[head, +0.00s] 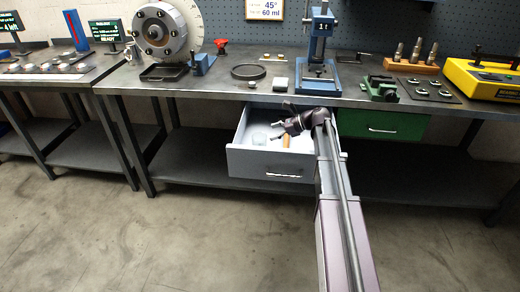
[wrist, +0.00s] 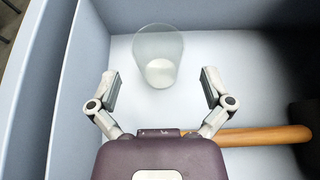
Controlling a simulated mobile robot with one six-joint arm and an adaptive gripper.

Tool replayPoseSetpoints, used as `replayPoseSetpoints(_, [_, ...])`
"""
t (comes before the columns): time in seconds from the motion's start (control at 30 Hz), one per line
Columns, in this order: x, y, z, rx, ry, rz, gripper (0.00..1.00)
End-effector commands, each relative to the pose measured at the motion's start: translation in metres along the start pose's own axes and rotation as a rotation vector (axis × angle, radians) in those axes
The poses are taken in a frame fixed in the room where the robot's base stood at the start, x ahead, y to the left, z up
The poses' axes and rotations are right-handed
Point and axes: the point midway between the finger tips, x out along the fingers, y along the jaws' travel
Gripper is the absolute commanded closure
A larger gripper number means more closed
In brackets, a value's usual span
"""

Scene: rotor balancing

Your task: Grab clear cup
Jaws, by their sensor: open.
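The clear cup (wrist: 158,52) stands in the open grey drawer, near its back-left part in the wrist view. It is see-through, with a pale round base showing. It also shows faintly in the head view (head: 260,137). My gripper (wrist: 160,87) is open, with one finger to the left and one to the right, a little short of the cup. Neither finger appears to touch it. In the head view my gripper (head: 277,131) reaches into the drawer from the right.
The drawer (head: 265,164) hangs open below the workbench (head: 235,88). A wooden handle (wrist: 262,136) lies in it to the right, beside my right finger, with a dark head. The drawer's left wall (wrist: 75,85) is close to my left finger. A closed green drawer (head: 390,127) is to the right.

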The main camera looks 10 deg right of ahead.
Motion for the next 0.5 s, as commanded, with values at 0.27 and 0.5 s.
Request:
replayPoseSetpoints(0.27, [0.0,0.0,0.0,0.001,0.0,-0.001,0.0])
replayPoseSetpoints(0.5, [0.011,0.001,-0.003,0.0,0.0,-0.001,0.0])
